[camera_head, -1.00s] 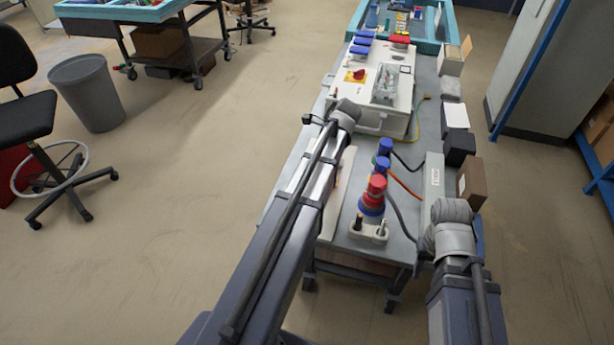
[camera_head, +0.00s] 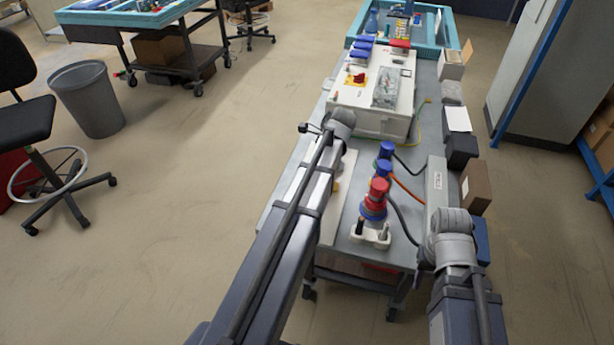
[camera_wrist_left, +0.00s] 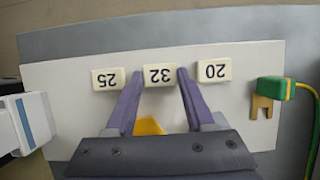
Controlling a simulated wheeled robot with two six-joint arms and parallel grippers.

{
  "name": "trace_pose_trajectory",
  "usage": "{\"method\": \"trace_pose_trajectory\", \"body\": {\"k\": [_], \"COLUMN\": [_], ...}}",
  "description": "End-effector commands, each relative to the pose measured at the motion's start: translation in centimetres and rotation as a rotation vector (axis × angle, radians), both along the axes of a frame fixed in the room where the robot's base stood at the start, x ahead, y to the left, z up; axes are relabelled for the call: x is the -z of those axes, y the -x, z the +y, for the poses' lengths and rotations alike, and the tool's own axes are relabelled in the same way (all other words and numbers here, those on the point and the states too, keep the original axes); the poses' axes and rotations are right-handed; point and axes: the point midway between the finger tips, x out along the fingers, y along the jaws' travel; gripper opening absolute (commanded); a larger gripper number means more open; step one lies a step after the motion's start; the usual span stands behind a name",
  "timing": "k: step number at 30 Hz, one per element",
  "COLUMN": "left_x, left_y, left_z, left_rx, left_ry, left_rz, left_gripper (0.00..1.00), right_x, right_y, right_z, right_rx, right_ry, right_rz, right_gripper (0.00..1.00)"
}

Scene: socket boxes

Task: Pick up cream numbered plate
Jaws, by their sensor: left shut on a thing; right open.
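Three cream numbered plates show in the left wrist view.
Red and blue plugs (camera_head: 376,200) stand on the grey bench near my arms. A white panel box (camera_head: 345,118) is farther back. A green connector (camera_wrist_left: 271,90) with a yellow cable lies right of plate 20. Small boxes (camera_head: 474,187) line the bench's right edge.

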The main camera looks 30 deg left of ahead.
Motion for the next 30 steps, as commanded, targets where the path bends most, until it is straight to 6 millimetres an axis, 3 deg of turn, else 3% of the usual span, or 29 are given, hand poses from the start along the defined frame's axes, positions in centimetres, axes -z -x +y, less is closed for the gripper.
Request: {"method": "trace_pose_trajectory", "body": {"k": [3,17,30], "left_x": [0.0,-0.9,-6.8], "left_y": [0.0,0.0,0.0], "left_z": [0.0,0.0,0.0], "left_rx": [0.0,0.0,0.0], "left_ry": [0.0,0.0,0.0], "left_rz": [0.0,0.0,0.0], "left_gripper": [0.0,0.0,0.0], "right_x": [0.0,-0.9,-6.8], "right_y": [0.0,0.0,0.0], "right_z": [0.0,0.0,0.0], "right_rx": [0.0,0.0,0.0], "right_ry": [0.0,0.0,0.0], "right_rz": [0.0,0.0,0.0], "right_gripper": [0.45,0.45,0.45]}}
